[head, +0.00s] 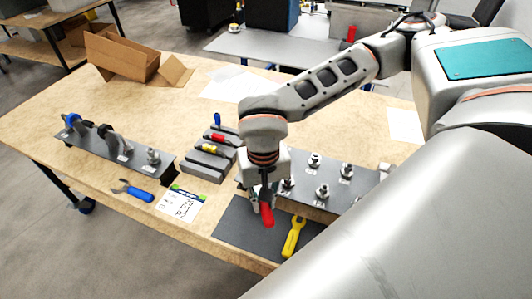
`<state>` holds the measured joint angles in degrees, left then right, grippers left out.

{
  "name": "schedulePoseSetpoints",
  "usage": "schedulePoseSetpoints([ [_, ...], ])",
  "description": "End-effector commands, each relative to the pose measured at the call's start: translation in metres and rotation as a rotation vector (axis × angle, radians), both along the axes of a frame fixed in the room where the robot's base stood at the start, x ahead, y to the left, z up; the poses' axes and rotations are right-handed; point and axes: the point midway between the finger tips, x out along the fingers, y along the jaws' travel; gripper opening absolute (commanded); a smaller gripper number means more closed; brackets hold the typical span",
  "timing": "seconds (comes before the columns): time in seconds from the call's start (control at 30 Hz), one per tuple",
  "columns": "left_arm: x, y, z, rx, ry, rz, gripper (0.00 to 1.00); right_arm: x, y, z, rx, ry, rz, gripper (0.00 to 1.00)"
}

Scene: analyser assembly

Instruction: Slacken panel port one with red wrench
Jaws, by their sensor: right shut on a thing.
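My right gripper (262,196) points down at the left edge of the grey panel (343,190). It is shut on the red wrench (267,215), whose handle sticks out below the fingers over the dark mat. The wrench's head is hidden behind the gripper, so I cannot tell whether it touches a port. The panel carries several metal port fittings, one of them (287,184) right beside the gripper. The port labels are too small to read, so I cannot tell which is port one. My left gripper is not in view.
A yellow wrench (294,237) lies on the dark mat (236,222). Left of it are a printed sheet (178,204), blue-handled pliers (132,190), a tool holder (207,166) and a second panel (85,150) with hoses. An open cardboard box (122,57) stands at the back left.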

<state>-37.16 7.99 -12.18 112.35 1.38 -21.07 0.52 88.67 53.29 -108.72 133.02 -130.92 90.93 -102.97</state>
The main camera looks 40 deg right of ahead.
Motion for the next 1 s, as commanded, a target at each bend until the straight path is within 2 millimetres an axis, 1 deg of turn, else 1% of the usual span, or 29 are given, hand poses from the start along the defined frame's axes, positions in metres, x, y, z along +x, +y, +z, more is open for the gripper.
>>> schedulePoseSetpoints([
  [0.03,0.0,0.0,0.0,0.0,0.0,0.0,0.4,-0.001,0.005,0.003,0.001,-0.002,0.003,0.0],
  [0.13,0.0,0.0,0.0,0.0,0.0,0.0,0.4,-0.005,0.01,0.008,0.001,0.0,0.002,0.0],
  [0.27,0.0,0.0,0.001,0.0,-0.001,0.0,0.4,-0.007,0.012,0.011,0.0,0.0,0.0,0.0],
  [0.37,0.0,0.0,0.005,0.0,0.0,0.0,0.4,-0.007,0.012,0.017,0.001,-0.001,-0.001,0.0],
  [0.7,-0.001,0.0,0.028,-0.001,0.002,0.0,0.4,-0.006,0.012,0.061,0.001,-0.001,-0.001,0.0],
  [0.87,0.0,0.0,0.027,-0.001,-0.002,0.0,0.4,-0.006,0.012,0.077,0.001,-0.004,0.0,0.0],
  [1.0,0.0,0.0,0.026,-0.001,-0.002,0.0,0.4,-0.007,0.012,0.08,0.001,0.0,0.0,0.0],
])
